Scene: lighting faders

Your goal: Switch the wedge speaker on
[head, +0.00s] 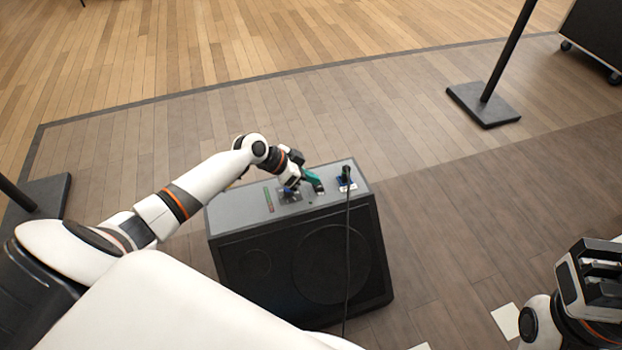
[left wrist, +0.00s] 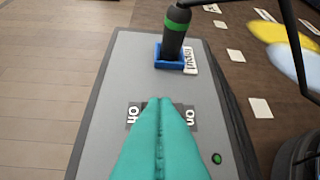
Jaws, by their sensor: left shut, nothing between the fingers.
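The wedge speaker (head: 285,265) is a dark box with a grey top, standing on the floor in the middle of the head view. Its grey top (left wrist: 130,70) fills much of the left wrist view. An "off" label (left wrist: 132,115) and an "on" label (left wrist: 190,117) lie on either side of my left gripper's teal fingertips (left wrist: 160,100). The fingers are shut and empty, low over the top; they hide the switch between the labels. I cannot tell whether they touch it. My left gripper (head: 314,183) also shows in the head view. My right gripper (head: 598,270) is at the right edge, its jaws unclear.
A black plug (left wrist: 176,28) stands in a blue socket (left wrist: 160,58) beyond the fingers. Its cable (head: 347,260) hangs down the speaker's front. A small green dot (left wrist: 216,158) is near the right side. A stand base (head: 483,104) is at the back right; floor between is clear.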

